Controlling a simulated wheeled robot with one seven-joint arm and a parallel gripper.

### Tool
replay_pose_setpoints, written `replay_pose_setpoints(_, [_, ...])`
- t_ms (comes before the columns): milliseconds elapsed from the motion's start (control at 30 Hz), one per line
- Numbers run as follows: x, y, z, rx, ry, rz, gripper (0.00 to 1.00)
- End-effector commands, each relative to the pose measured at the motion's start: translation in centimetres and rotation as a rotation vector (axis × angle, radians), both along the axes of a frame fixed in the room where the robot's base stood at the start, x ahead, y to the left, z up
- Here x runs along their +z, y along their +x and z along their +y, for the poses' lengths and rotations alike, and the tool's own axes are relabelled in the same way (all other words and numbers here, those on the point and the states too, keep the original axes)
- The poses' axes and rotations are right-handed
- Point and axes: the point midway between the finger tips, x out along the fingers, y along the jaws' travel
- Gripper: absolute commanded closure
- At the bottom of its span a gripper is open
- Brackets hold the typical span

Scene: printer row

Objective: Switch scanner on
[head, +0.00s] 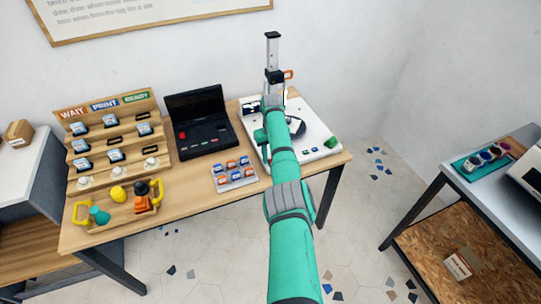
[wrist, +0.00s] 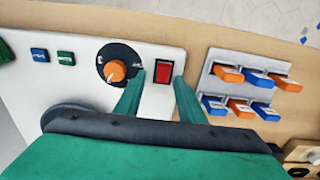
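The scanner (head: 322,135) is a white flat base with a dark round turntable (head: 296,126) and an upright column (head: 273,60) at its back, on the wooden table. In the wrist view its front panel (wrist: 60,80) carries a red rocker switch (wrist: 165,72), an orange knob (wrist: 116,71) on a dark dial, and blue (wrist: 39,54) and green (wrist: 66,58) buttons. My gripper (wrist: 160,80) is open and empty, its fingertips either side of the red switch in the picture. I cannot tell whether they touch the panel. In the head view my arm hides the switch and knob.
A white tray (head: 224,187) of orange and blue pieces stands beside the scanner. A black laptop-like device (head: 200,125) and a stepped wooden rack (head: 88,145) stand further left. A green block (head: 331,142) is at the scanner's right corner. Another table (head: 485,200) stands right.

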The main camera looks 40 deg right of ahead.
Motion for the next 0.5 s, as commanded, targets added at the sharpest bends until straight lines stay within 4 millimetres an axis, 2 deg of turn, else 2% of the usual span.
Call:
replay_pose_setpoints(333, [0.5, 0.3, 0.2, 0.003, 0.000, -0.006, 0.65])
replay_pose_setpoints(500, [2.6, 0.3, 0.2, 0.004, 0.000, -0.008, 0.65])
